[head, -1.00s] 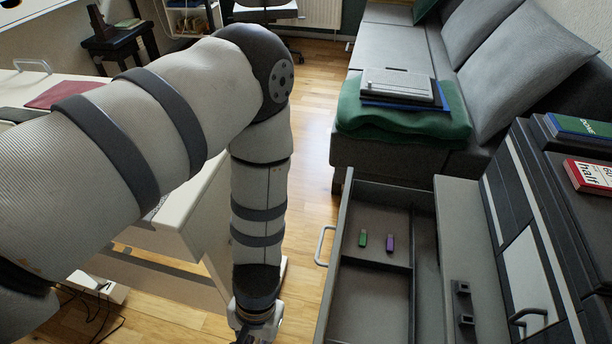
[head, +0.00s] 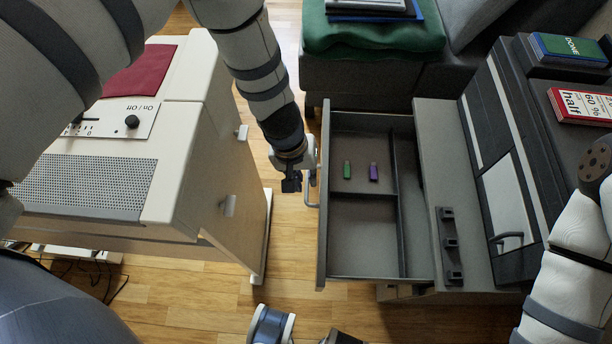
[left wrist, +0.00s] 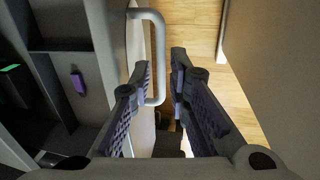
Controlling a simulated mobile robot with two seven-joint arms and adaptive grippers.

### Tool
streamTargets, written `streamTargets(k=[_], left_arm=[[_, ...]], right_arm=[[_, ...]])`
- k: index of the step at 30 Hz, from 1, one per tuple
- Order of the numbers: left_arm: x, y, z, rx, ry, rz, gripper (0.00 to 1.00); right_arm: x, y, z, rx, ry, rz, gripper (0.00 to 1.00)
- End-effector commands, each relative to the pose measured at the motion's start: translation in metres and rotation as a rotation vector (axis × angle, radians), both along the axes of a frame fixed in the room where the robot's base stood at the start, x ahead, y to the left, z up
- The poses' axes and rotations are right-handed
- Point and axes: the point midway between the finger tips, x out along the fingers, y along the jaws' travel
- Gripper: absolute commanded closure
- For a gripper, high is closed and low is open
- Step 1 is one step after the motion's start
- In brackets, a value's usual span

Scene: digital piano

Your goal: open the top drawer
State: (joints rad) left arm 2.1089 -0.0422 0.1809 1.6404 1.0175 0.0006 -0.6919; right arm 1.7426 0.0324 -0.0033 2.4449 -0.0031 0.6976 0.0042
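The drawer (head: 365,227) of the grey cabinet (head: 437,150) is pulled out, its inside in plain sight. Its pale bar handle (head: 310,188) is on the front panel's left side, and the handle (left wrist: 159,50) also shows in the left wrist view. My left gripper (head: 291,184) is beside the handle, pointing down. In the left wrist view my left gripper (left wrist: 161,70) has its fingers apart, with the handle bar showing between the fingertips; whether they touch it I cannot tell.
A green block (head: 347,170) and a purple block (head: 374,172) lie in the drawer's back compartment. A cream digital piano (head: 180,190) stands left, with a narrow floor gap to the drawer. A sofa (head: 350,78) is behind, and books (head: 580,105) lie on the cabinet.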

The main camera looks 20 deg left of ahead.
Motion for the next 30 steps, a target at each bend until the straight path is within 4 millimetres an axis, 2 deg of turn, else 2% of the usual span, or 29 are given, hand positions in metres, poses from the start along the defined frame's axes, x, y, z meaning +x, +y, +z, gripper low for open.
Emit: streamTargets(k=[3,10,11,13,20,27,30], left_arm=[[0.000,-0.002,-0.009,0.000,0.000,0.000,0.83],[0.001,-0.002,-0.009,0.001,-0.002,0.000,0.83],[0.001,-0.002,-0.009,0.001,-0.002,0.000,0.86],[0.001,-0.002,-0.009,0.001,-0.002,0.000,1.00],[0.001,-0.001,-0.009,0.001,-0.002,0.000,1.00],[-0.008,0.032,-0.006,0.003,-0.002,0.004,1.00],[-0.010,0.040,-0.007,0.003,-0.002,0.003,1.00]], right_arm=[[-0.001,0.000,-0.002,0.000,0.005,0.000,1.00],[-0.001,0.000,-0.002,0.001,0.003,0.001,1.00],[-0.001,0.000,-0.002,0.001,0.003,0.001,1.00],[-0.001,0.000,-0.001,0.001,0.003,0.001,1.00],[-0.001,0.000,-0.001,0.001,0.003,0.001,1.00],[0.009,0.000,0.010,0.000,-0.028,0.000,1.00],[0.010,0.000,0.012,0.001,-0.033,0.000,1.00]])
